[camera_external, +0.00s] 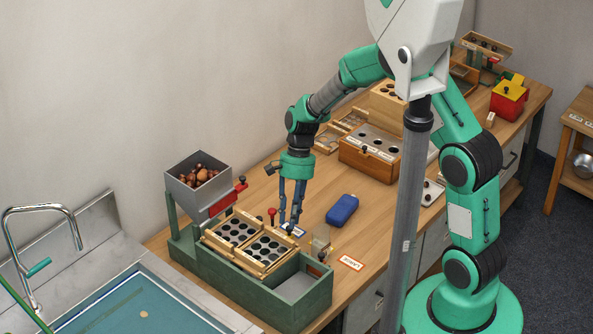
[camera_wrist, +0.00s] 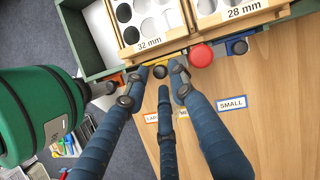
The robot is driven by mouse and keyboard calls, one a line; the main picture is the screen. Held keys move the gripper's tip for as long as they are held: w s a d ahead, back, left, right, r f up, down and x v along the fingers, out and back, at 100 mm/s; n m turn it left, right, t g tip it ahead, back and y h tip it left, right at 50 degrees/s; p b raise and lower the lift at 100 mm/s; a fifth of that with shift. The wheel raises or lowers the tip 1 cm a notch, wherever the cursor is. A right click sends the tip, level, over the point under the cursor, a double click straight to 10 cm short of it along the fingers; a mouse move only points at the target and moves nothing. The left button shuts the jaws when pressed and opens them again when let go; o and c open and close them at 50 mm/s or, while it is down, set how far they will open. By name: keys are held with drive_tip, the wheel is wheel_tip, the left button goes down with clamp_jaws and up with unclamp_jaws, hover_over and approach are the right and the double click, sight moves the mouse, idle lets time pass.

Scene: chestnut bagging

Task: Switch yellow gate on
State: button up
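The yellow gate (camera_wrist: 163,60) is a small yellow piece with a dark round knob (camera_wrist: 160,71) at the front edge of the sorting trays. It is partly covered by my fingers, and I cannot tell its setting. My gripper (camera_wrist: 158,82) has its blue fingers spread, with tips on both sides of the knob and a third finger below it. Whether they touch it is unclear. In the external view my gripper (camera_external: 290,222) points down beside the green sorter (camera_external: 235,282), hiding the gate.
An orange gate (camera_wrist: 117,79) lies left, and a red knob (camera_wrist: 201,55) and blue gate (camera_wrist: 237,46) lie right. A grey hopper (camera_external: 186,190) holds chestnuts. A blue case (camera_external: 342,210) lies on the table.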

drive_tip(key=v, duration=1.1)
drive_tip(key=shift+a, duration=0.1)
drive_tip(key=s+d+r+n+t, duration=0.1)
drive_tip(key=d+r+t, duration=0.1)
drive_tip(key=d+r, duration=0.75)
drive_tip(key=s+d+r+n+t, duration=0.1)
drive_tip(key=d+r+t, duration=0.2)
drive_tip(key=d+r, duration=0.65)
drive_tip(key=s+d+r+n+t+h, duration=0.1)
drive_tip(key=s+d+t, duration=0.1)
drive_tip(key=s+d, duration=0.5)
drive_tip(key=s+d+r+n+t, duration=0.1)
drive_tip(key=s+d, duration=0.5)
drive_tip(key=d, duration=0.8)
drive_tip(key=shift+s+d+r+n+t+h, duration=0.15)
drive_tip(key=shift+s+r+n+t+h, duration=0.2)
drive_tip(key=shift+r+t, duration=0.5)
